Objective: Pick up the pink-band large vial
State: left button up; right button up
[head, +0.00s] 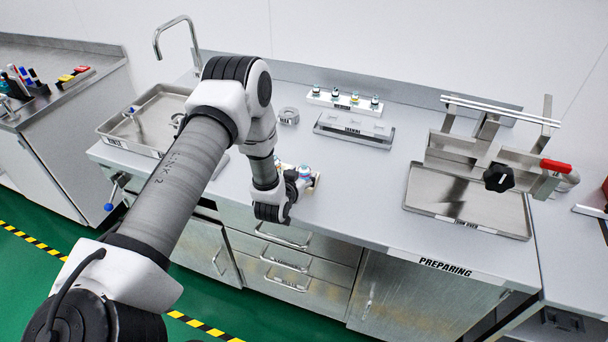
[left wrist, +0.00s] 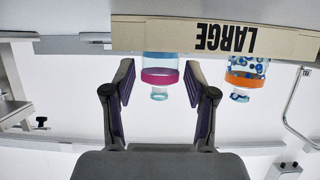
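The pink-band large vial (left wrist: 161,63) is clear, with a bright pink band, and shows in the left wrist view, which looks upside down. It stands at a pale rack labelled LARGE (left wrist: 280,38). My left gripper (left wrist: 160,80) is open, with one finger on each side of the vial and a visible gap on both sides. In the head view my left gripper (head: 295,182) is low at the counter's front edge and mostly covers the rack and its vials. An orange-band vial (left wrist: 246,75) stands beside the pink-band one. My right gripper is not in view.
A white rack with several small vials (head: 345,101) and a grey holder (head: 354,131) stand at the back. A metal tray (head: 480,220) lies at right under a clamp-like fixture (head: 493,160). A sink tray (head: 118,127) is at left. The counter (head: 370,185) right of my gripper is clear.

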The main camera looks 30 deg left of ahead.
pick_arm(q)
jog(key=c, duration=0.6)
